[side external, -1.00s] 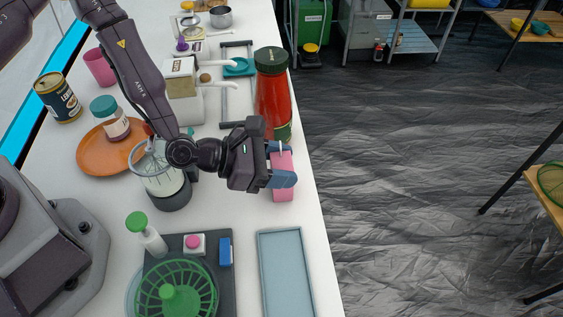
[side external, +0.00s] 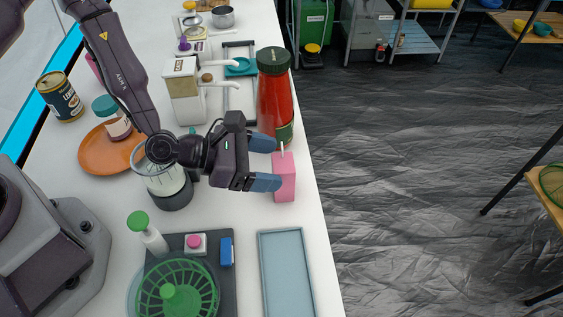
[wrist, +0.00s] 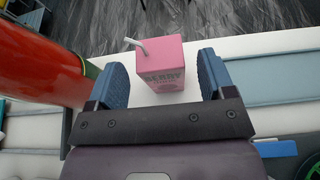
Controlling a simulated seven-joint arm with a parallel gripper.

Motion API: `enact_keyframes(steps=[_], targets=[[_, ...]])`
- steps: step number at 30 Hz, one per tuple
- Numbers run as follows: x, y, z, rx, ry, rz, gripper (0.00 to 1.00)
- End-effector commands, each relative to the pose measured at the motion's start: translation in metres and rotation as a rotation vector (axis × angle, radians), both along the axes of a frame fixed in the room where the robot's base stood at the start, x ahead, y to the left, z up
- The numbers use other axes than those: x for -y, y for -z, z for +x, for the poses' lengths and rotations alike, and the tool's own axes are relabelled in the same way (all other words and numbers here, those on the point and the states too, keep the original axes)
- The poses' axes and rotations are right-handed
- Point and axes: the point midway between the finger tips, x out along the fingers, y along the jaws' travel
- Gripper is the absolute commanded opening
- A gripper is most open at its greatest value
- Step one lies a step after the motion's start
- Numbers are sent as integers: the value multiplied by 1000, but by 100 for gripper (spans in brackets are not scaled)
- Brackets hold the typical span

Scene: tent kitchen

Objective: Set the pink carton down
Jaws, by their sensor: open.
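The pink carton (side external: 284,178) with a white straw stands upright on the white table near its right edge. It also shows in the wrist view (wrist: 163,60), ahead of the fingers, with dark lettering on its front. My gripper (side external: 264,162) is open and just left of the carton in the side view. In the wrist view its two blue fingers (wrist: 162,84) are spread apart, with the carton beyond and between their tips and nothing held.
A red bottle with a dark green lid (side external: 274,98) stands close behind the carton. A pale blue tray (side external: 286,275) lies in front of it. A glass blender jar (side external: 167,182) stands beneath my arm. The table edge drops off just right of the carton.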

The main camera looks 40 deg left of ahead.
Motion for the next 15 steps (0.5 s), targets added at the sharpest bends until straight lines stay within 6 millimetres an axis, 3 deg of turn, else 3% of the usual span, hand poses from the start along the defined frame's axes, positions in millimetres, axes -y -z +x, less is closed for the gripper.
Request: enact_keyframes(steps=[2, 9, 15], targets=[[-14, -7, -12, -2, -4, 0, 76], [-13, -56, -11, 6, -1, 1, 76], [-12, -75, -11, 3, 0, 0, 76]])
